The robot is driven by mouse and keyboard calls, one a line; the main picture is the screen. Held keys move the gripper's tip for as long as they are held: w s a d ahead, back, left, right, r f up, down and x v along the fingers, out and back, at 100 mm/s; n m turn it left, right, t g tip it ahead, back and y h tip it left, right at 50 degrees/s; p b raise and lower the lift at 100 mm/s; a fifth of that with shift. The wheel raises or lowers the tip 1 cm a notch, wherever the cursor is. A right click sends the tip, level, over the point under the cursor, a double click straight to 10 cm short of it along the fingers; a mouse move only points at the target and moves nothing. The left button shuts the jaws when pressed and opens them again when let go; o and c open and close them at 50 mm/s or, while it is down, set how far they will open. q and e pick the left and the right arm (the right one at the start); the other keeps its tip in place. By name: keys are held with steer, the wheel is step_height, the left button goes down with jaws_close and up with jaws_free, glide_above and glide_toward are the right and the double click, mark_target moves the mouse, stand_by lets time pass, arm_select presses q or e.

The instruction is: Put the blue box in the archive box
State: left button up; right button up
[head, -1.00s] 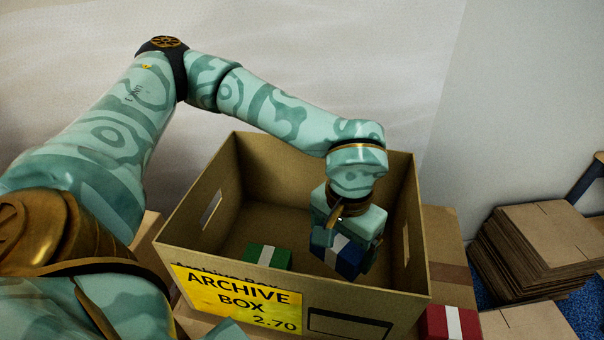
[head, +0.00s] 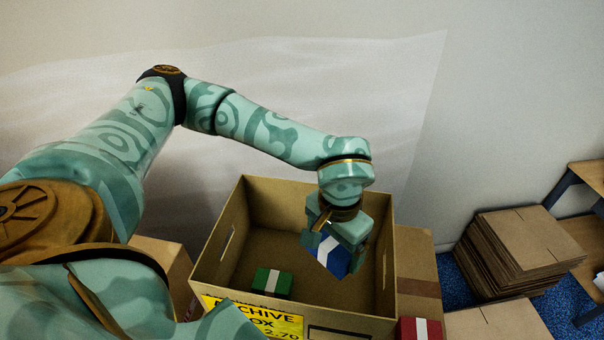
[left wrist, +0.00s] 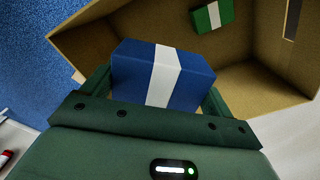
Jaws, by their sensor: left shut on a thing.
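The blue box (head: 333,257) with a white band is held in my left gripper (head: 338,250), which is shut on it. In the head view it hangs tilted over the right part of the open archive box (head: 222,249). The archive box is brown cardboard with a yellow label. In the left wrist view the blue box (left wrist: 190,78) sits between the two fingers, with the archive box (left wrist: 130,27) beyond it. I cannot tell exactly how far it is above the floor of the archive box. My right gripper is not in view.
A green box (head: 271,281) with a white band lies inside the archive box, at the left. A red box (head: 420,329) with a white band is outside, at the front right. Flattened cardboard (head: 520,240) is stacked at the right, by a wooden table (head: 590,177).

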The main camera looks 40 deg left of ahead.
arm_select(q)
steer(key=shift+w+a+r+m, duration=0.2)
steer(key=shift+w+r+m, duration=0.1)
steer(key=shift+w+r, duration=0.25)
steer(key=shift+w+a+f+m, duration=0.15)
steer(key=shift+f+m, duration=0.1)
steer(key=shift+m, duration=0.25)
steer(key=b, duration=0.8)
glide_toward(327, 299)
steer(key=shift+f, duration=0.95)
steer(key=shift+f+b, duration=0.35)
steer(key=shift+f, duration=1.65)
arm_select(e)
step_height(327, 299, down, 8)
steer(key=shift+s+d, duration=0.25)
arm_select(q)
steer(key=shift+f, duration=0.2)
steer(key=o, duration=0.9)
steer(key=shift+r, duration=0.1)
